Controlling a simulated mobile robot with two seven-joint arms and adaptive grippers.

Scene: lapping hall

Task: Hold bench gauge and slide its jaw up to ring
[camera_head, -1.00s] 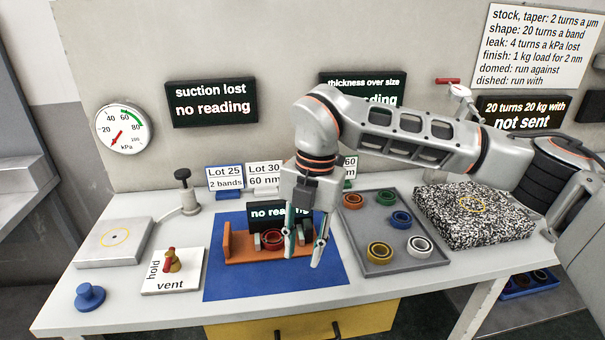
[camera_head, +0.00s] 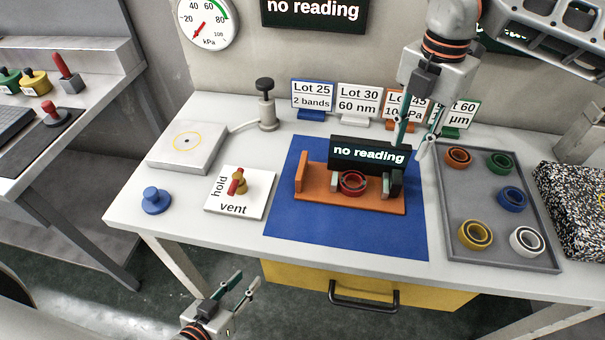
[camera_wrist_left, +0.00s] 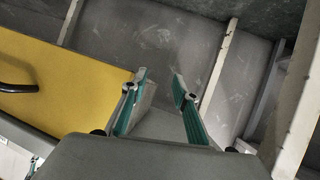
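The orange bench gauge (camera_head: 314,192) sits on the blue mat (camera_head: 285,220), with a black display reading "no reading" behind it. A dark red ring (camera_head: 353,183) stands in the gauge between a pale pad on its left and the dark jaw (camera_head: 396,185) on its right. Whether the jaw touches the ring I cannot tell. My right gripper (camera_head: 413,150) is open and empty, above and behind the gauge's right end. My left gripper (camera_head: 248,283) is open and empty, low in front of the table; its spread fingers also show in the left wrist view (camera_wrist_left: 160,95).
A grey tray (camera_head: 454,246) with several coloured rings lies right of the mat. The hold/vent plate (camera_head: 240,206), a blue knob (camera_head: 155,201) and a pale plate (camera_head: 165,150) lie left. Lot cards stand behind. A yellow drawer (camera_head: 300,278) hangs under the table's front edge.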

